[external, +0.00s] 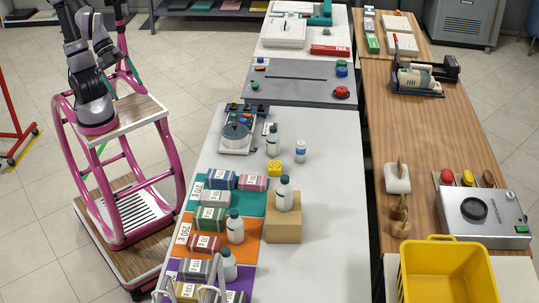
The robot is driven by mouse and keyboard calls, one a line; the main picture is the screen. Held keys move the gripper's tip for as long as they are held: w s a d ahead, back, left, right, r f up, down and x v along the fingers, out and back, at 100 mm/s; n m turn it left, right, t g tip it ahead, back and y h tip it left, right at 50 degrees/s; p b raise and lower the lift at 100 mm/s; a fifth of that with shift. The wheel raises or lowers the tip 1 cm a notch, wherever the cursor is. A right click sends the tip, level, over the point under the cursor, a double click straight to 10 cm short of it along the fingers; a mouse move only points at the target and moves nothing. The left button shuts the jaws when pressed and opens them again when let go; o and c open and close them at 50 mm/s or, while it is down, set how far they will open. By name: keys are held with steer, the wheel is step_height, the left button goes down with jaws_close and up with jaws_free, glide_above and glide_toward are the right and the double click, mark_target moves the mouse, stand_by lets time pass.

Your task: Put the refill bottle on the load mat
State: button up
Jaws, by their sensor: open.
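Several white bottles with dark caps stand upright on the white table. One bottle (284,196) is on a cardboard box (284,231), one (272,142) is farther back, one (235,229) is on the orange mat (246,251), and one (228,266) is by the purple mat (240,277). A smaller bottle (300,152) with a blue band stands at the back right. I cannot tell which is the refill bottle. A teal mat (252,204) lies behind the orange one; these mats bear gram labels and small labelled packs.
A wooden counter on the right holds a yellow crate (447,272) and a silver device (484,218). A grey panel (300,92) adjoins the back.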

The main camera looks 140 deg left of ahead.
steer(key=s+a, duration=0.1)
steer(key=s, duration=1)
steer(key=shift+g, duration=0.3)
